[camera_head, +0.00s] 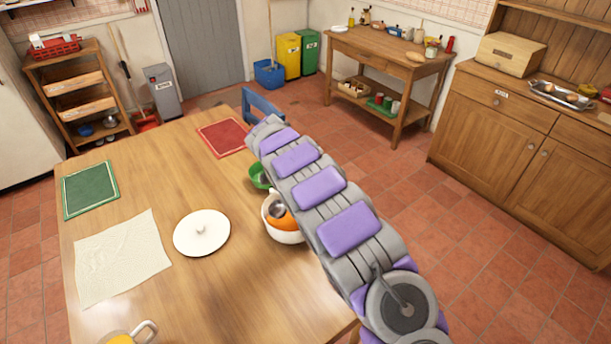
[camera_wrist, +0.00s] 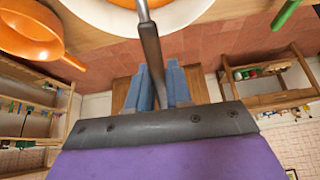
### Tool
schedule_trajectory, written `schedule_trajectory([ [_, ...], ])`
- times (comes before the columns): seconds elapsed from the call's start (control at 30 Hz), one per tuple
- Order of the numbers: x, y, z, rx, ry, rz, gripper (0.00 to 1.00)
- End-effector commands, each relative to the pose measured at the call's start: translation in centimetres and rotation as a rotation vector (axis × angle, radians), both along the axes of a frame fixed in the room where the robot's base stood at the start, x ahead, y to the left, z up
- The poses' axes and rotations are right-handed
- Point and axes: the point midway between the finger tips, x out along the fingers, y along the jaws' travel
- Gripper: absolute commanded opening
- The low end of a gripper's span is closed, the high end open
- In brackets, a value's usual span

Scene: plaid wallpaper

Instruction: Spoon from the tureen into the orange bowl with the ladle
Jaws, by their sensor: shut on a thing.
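The white tureen (camera_head: 284,237) stands near the right edge of the table, partly behind my arm. It holds orange contents, and the ladle's metal bowl (camera_head: 278,210) shows inside it. In the wrist view the tureen's white rim (camera_wrist: 180,14) is at the top. The ladle's dark handle (camera_wrist: 150,48) runs down from it between the fingers of my gripper (camera_wrist: 162,78), which is shut on the handle. The orange bowl (camera_wrist: 28,28) is at the upper left of the wrist view, beside the tureen. In the head view my arm appears to hide the orange bowl and the gripper.
A green bowl (camera_head: 258,176) stands close behind the tureen. The white lid (camera_head: 202,233), a cream cloth (camera_head: 120,257), and green (camera_head: 90,190) and red (camera_head: 222,137) mats lie on the table. A white handled vessel (camera_head: 145,328) is at the near edge.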

Motion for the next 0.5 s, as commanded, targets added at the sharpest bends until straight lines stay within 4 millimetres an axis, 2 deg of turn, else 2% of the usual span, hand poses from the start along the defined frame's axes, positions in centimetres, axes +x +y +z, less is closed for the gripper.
schedule_trajectory([
  [0.5,-0.1,-0.1,-5.4,-0.002,0.005,0.0,0.0],
])
